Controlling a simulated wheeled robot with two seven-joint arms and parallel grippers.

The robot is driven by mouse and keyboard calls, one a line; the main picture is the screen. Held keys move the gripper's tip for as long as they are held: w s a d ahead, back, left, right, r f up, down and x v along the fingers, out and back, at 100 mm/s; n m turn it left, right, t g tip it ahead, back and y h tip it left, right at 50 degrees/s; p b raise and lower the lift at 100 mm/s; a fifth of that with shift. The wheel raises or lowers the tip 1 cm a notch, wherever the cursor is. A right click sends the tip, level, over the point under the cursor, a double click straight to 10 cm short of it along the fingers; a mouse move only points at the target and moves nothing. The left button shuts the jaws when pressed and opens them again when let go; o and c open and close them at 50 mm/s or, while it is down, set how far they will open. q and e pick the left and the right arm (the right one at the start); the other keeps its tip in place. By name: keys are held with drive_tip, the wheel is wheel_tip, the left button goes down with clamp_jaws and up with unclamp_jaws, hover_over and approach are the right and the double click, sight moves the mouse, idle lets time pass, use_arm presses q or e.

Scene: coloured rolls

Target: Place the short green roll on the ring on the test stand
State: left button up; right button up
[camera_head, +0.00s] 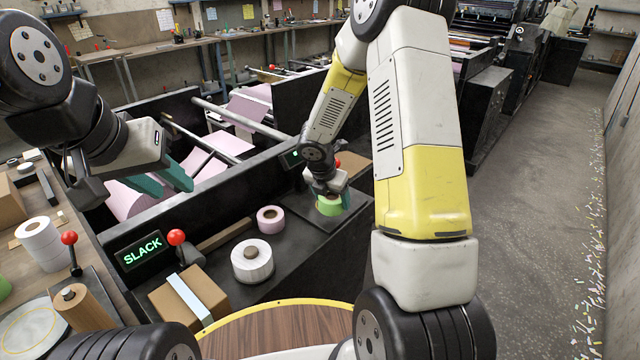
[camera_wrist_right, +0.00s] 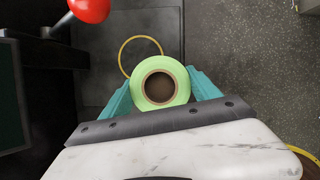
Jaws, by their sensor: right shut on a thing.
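The short green roll (camera_head: 329,207) is in my right gripper (camera_head: 331,198), above the dark surface at the machine's end. In the right wrist view the roll (camera_wrist_right: 161,81) sits between the two teal fingers, its round hole facing the camera. The thin yellow ring (camera_wrist_right: 141,37) lies on a dark plate (camera_wrist_right: 98,75), which I take as the test stand. The roll covers the ring's lower right part in that view; their height gap cannot be judged. In the head view I cannot make out the ring. My left gripper (camera_head: 160,180) has its teal fingers apart, with nothing seen between them.
A red-knobbed lever (camera_wrist_right: 90,8) stands at the wrist view's upper left. A pink roll (camera_head: 270,219) and a white roll (camera_head: 252,261) stand on the black surface left of my right gripper. A cardboard box (camera_head: 189,298) and the SLACK display (camera_head: 142,250) are nearer.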

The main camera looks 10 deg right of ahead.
drive_tip(key=w, duration=0.4)
drive_tip(key=w+d, duration=0.1)
drive_tip(key=w, duration=0.1)
drive_tip(key=shift+f, duration=0.3)
drive_tip(key=shift+w+f, duration=0.2)
drive_tip(key=shift+w, duration=0.15)
drive_tip(key=shift+f, duration=1.55)
drive_tip(key=o, duration=1.6)
drive_tip(key=shift+f, duration=0.15)
